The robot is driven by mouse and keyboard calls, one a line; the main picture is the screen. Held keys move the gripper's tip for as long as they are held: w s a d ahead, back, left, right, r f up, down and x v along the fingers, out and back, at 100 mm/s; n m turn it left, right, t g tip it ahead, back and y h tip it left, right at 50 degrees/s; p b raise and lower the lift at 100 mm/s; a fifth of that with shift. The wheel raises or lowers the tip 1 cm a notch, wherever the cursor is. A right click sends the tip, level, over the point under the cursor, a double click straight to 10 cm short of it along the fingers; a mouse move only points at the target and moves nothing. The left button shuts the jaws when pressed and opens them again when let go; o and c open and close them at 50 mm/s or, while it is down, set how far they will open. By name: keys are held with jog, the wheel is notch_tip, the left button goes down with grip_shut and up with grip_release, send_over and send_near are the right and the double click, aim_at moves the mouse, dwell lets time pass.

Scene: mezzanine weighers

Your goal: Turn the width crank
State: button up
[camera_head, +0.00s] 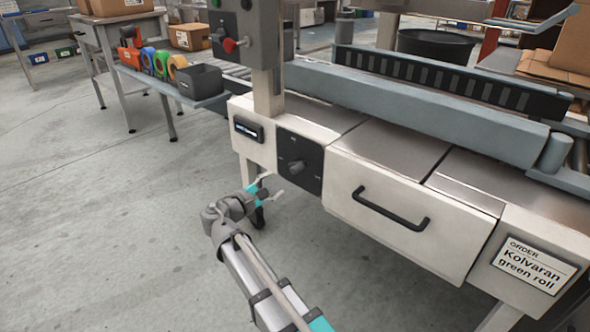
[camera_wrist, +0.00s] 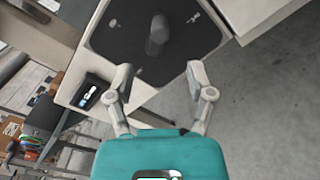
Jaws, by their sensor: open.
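A dark grey knob (camera_head: 295,166), the only crank-like part I see, sticks out of a black square panel (camera_head: 312,178) on the front of the pale machine. In the wrist view the knob (camera_wrist: 156,38) stands upright in the picture, near the middle of the panel (camera_wrist: 112,43), with small pale marks on either side. My gripper (camera_head: 276,186) is open and empty in front of the panel, a little below and left of the knob. In the wrist view its fingers (camera_wrist: 158,73) are spread wide, with the knob ahead of the gap between them and apart from them.
A small display (camera_head: 248,129) sits left of the panel. A drawer (camera_head: 405,215) with a black handle (camera_head: 390,208) is to the right, beside an order label (camera_head: 534,265). A control post (camera_head: 268,90) rises above. Open floor (camera_head: 110,230) lies left.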

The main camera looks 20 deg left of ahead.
aim_at(292, 171)
jog(key=x, duration=1)
grip_shut()
dwell(0.4)
